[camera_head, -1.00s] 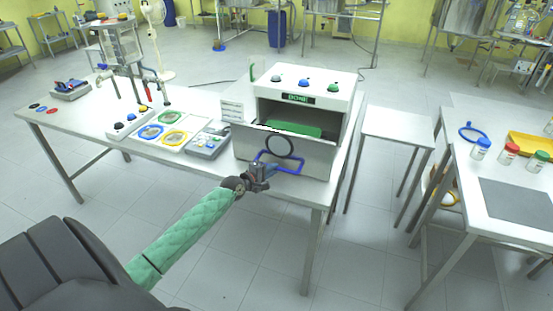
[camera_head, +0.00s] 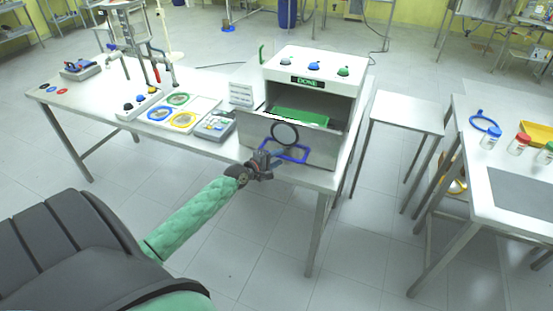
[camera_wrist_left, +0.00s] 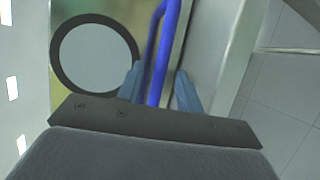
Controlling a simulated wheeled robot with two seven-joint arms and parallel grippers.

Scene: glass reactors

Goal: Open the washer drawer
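The washer (camera_head: 315,62) is a white box with a DONE display and three knobs on top. Its drawer (camera_head: 318,145) stands out from the box, partly open, with a green inside (camera_head: 300,117) showing above the front. The drawer front has a dark-ringed round window and a blue loop handle (camera_head: 297,159). My left gripper (camera_head: 268,162) is at the handle's left side. In the left wrist view, the blue handle bar (camera_wrist_left: 163,50) runs between its two fingers (camera_wrist_left: 160,90), close to both. My right gripper is out of view.
The washer stands at the right end of a white table (camera_head: 95,105). Left of it are a grey button panel (camera_head: 215,126) and a tray of coloured rings (camera_head: 172,113). A small empty table (camera_head: 408,112) stands to the right. Free floor lies in front.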

